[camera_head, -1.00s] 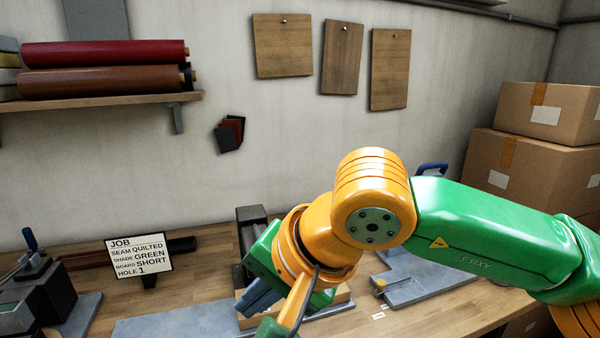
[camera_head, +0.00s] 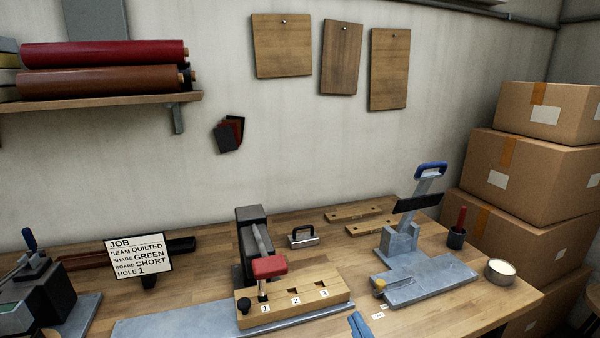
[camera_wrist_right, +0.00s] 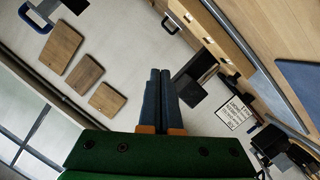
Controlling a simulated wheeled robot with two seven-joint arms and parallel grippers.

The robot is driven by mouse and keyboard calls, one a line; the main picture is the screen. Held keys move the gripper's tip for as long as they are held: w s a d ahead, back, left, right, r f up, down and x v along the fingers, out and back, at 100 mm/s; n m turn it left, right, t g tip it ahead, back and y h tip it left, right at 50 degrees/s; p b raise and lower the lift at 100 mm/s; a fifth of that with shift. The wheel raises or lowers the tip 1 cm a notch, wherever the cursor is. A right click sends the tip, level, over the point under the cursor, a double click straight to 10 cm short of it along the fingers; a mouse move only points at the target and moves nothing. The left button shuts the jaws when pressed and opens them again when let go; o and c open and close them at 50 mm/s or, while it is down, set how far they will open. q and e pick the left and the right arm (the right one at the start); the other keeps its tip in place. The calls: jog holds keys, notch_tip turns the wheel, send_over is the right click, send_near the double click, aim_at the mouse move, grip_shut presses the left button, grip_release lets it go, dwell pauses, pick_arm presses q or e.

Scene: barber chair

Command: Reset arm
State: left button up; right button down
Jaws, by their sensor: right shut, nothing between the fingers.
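Only the blue fingertips of my right gripper (camera_head: 360,324) show in the head view, at the bottom edge in front of the bench. In the right wrist view my right gripper (camera_wrist_right: 159,76) has its two blue fingers together with nothing between them. The rest of my right arm is out of the head view. My left gripper is in neither view. A wooden block (camera_head: 334,291) with holes marked 1, 2 and 3 stands on the bench.
A job sign (camera_head: 139,256) reads quilted, green, short, hole 1. A grey press with a blue handle (camera_head: 431,170) stands on the right of the bench. A round tin (camera_head: 500,271) is near the right edge. Cardboard boxes (camera_head: 527,168) are stacked beyond.

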jog(key=s+d+f+m+g+h, duration=0.1)
jog(key=s+d+f+m+g, duration=0.1)
jog(key=s+f+g, duration=0.4)
jog(key=s+d+f+m+g, duration=0.2)
jog(key=s+f+m, duration=0.1)
jog(key=s+f, duration=0.55)
jog(key=s+d+f+m+g+h, duration=0.1)
jog(key=s+d+f+m+g, duration=0.2)
jog(key=s+f, duration=0.4)
jog(key=s+f+n+g, duration=0.1)
jog(key=s+f+g, duration=0.15)
jog(key=f, duration=1.35)
jog(key=s+d+f+g, duration=0.1)
jog(key=s+f, duration=0.8)
jog(key=s, duration=0.3)
jog(key=shift+s+d+f, duration=0.2)
jog(key=shift+d+f, duration=0.05)
jog(key=shift+f, duration=0.1)
